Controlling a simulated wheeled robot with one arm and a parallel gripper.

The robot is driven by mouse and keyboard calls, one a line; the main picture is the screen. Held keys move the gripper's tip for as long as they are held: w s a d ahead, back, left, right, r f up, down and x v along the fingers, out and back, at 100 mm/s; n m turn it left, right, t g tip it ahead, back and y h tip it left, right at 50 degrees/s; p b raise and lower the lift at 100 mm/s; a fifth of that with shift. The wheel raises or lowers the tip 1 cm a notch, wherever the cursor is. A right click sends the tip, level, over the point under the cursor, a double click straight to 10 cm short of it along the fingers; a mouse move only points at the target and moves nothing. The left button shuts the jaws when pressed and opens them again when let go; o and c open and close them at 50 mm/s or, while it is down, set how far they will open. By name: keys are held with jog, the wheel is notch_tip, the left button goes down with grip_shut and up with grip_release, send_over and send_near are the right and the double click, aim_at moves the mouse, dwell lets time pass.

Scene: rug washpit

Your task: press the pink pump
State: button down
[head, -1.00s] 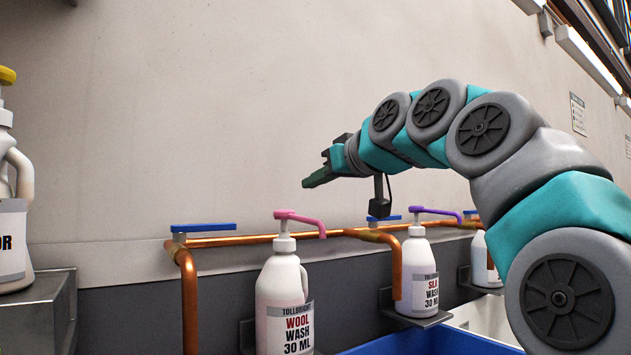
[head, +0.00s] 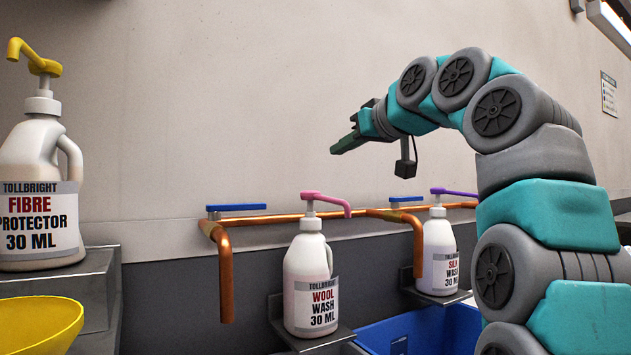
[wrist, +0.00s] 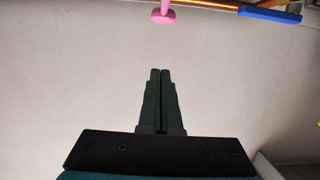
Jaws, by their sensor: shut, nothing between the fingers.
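The pink pump (head: 322,200) tops a white bottle (head: 306,275) labelled WOOL WASH 30 ML, which stands upright on a small metal shelf. Its spout points right. My gripper (head: 334,152) is shut and empty, above the pink pump in the head view and apart from it. In the wrist view my shut gripper (wrist: 160,72) points toward the wall, and the pink pump (wrist: 163,14) shows at the top edge, its bottle out of frame.
A purple-pump SILK WASH bottle (head: 438,262) stands to the right. A yellow-pump FIBRE PROTECTOR bottle (head: 35,175) is at left, above a yellow bowl (head: 38,318). Copper pipes (head: 225,270) with blue levers (head: 237,207) run along the wall. A blue basin (head: 400,330) lies below.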

jog(key=shift+s, duration=0.15)
jog(key=shift+a, duration=0.1)
dwell(0.3)
jog(key=p, duration=0.3)
send_over(316, 194)
notch_tip(316, 194, down, 2)
jog(key=shift+f, duration=0.15)
notch_tip(316, 194, down, 3)
jog(key=b, duration=0.3)
jog(key=shift+f+b, duration=0.65)
